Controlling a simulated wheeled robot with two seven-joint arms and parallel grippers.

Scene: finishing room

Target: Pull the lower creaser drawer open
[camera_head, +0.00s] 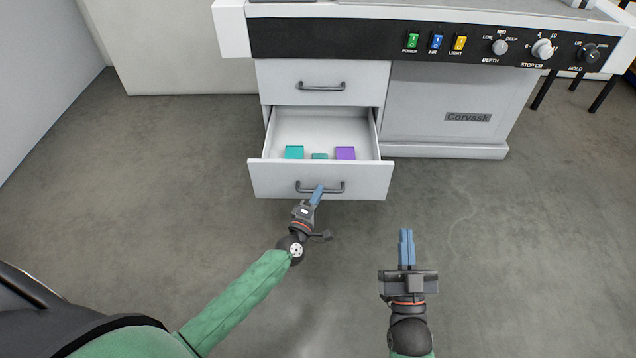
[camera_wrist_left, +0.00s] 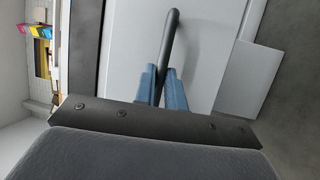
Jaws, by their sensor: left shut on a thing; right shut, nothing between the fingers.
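The lower creaser drawer (camera_head: 275,181) stands pulled out from the white cabinet, its inside visible from above. Its dark bar handle (camera_head: 335,187) is on the front face. My left gripper (camera_head: 318,194) is shut on this handle; in the left wrist view its blue fingers (camera_wrist_left: 162,88) close around the dark handle bar (camera_wrist_left: 170,35). My right gripper (camera_head: 406,248) is shut and empty, over the floor to the right of the drawer and apart from it.
Two teal blocks (camera_head: 294,152) and a purple block (camera_head: 345,153) lie in the open drawer. The upper drawer (camera_head: 350,80) is closed above it. A control panel (camera_head: 380,40) with buttons and knobs runs along the top. The grey floor (camera_head: 180,180) around is clear.

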